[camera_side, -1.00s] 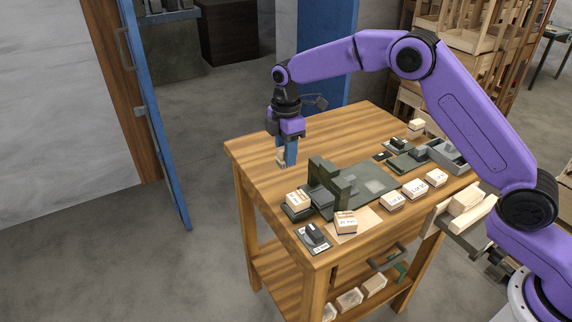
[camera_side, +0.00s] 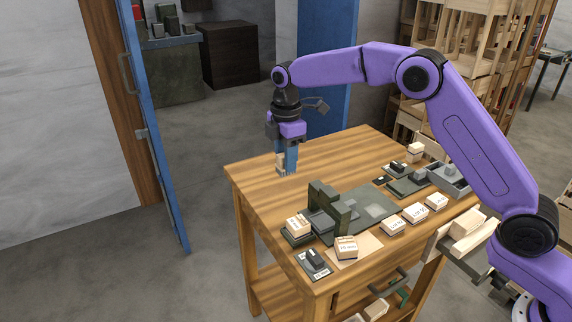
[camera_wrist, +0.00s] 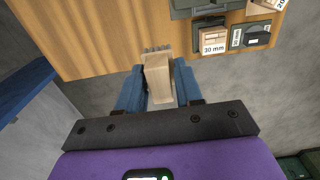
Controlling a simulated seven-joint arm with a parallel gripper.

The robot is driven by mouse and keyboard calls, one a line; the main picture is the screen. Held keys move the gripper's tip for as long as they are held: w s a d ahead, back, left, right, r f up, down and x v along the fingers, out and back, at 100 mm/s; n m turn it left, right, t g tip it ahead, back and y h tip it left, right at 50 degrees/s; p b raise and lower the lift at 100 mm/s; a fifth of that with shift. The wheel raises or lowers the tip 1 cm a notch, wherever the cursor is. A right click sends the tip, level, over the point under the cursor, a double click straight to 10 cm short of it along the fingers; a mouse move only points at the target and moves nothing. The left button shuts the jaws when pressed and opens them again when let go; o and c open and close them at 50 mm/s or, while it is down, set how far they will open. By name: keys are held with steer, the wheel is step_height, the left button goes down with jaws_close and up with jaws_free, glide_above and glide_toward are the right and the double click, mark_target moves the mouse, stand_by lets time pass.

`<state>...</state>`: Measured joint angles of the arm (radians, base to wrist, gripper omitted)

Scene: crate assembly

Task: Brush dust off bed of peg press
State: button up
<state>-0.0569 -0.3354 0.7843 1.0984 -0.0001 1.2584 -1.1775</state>
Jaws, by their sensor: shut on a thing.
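My gripper (camera_side: 286,170) is shut on a small pale wooden brush (camera_wrist: 158,78). In the wrist view its grey bristles point away from the fingers. In the side view the brush (camera_side: 281,165) is partly hidden by a blue finger, near the table's far left part. The peg press (camera_side: 324,200) is a dark green upright frame, to the right of my gripper and nearer the camera. Its flat bed (camera_side: 372,207) extends to the right with a lighter grey square on it. Dust cannot be made out. Part of a dark green fixture (camera_wrist: 205,8) shows in the wrist view.
Labelled wooden blocks stand near the press, including one marked 30 mm (camera_wrist: 213,42) and another (camera_side: 393,226) by the bed. A grey tray (camera_side: 452,187) and a dark fixture (camera_side: 408,184) lie at the right. The wooden tabletop (camera_side: 262,182) is clear at the left.

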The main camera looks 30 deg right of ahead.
step_height(320, 180, up, 3)
steer(key=shift+d+f, duration=0.1)
steer(key=shift+f, duration=0.05)
steer(key=s+d+m, duration=1.3)
steer(key=d+m, duration=0.5)
steer(key=shift+s+a+f, duration=0.1)
steer(key=shift+f, duration=6.7)
steer(key=shift+d+f, duration=0.5)
steer(key=shift+d, duration=1.4)
steer(key=shift+a, duration=1.8)
steer(key=shift+a+r, duration=0.15)
step_height(320, 180, up, 8)
steer(key=shift+f, duration=0.2)
